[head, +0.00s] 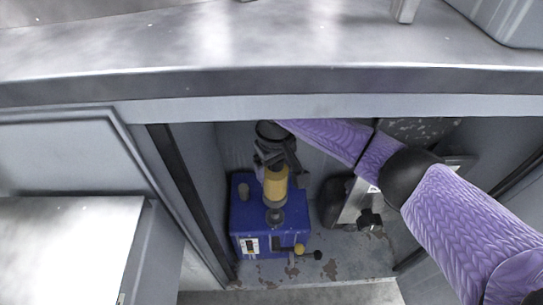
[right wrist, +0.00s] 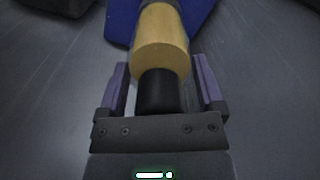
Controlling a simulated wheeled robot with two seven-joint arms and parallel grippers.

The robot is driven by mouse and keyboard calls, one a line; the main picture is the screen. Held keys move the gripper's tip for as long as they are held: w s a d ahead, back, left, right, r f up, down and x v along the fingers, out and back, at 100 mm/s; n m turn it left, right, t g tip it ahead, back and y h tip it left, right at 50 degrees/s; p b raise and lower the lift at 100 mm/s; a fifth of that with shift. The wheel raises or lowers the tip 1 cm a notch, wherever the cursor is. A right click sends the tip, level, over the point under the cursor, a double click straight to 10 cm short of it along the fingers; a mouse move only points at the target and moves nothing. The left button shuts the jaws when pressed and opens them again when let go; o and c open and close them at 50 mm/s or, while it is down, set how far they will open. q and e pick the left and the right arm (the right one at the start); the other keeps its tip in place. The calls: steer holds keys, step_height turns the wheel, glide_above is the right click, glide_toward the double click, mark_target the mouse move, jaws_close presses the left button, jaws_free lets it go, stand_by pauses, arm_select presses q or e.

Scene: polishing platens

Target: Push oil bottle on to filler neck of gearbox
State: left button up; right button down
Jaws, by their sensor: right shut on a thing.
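The oil bottle, yellow with a black end, shows in the head view (head: 276,187) above the gearbox and in the right wrist view (right wrist: 160,42). My right gripper (head: 277,166) is shut on the bottle's black part, with one finger on each side in the right wrist view (right wrist: 163,85). The gearbox (head: 243,213) is a blue box on the cabinet floor; a blue part also shows in the right wrist view (right wrist: 122,22). A grey round fitting (head: 274,217), apparently the filler neck, lies just below the bottle. Whether they touch is unclear. My left gripper is not in view.
The cabinet opening is bounded above by the metal worktop edge (head: 300,82) and at the left by a dark post (head: 186,195). A dark motor-like unit (head: 337,200) stands right of the gearbox. Some worn floor (head: 330,268) is free in front.

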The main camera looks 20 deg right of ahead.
steer(key=shift+r+p, duration=0.15)
steer(key=shift+p, duration=0.15)
steer(key=shift+s+r+p, duration=0.15)
steer(key=shift+r+p, duration=0.05)
steer(key=shift+p, duration=0.4)
step_height(320, 180, down, 5)
steer(key=shift+r+b, duration=0.2)
steer(key=shift+b, duration=0.95)
steer(key=shift+f+b, duration=0.4)
steer(key=shift+f, duration=0.55)
steer(key=shift+r+p, duration=0.1)
steer(key=shift+p, duration=0.3)
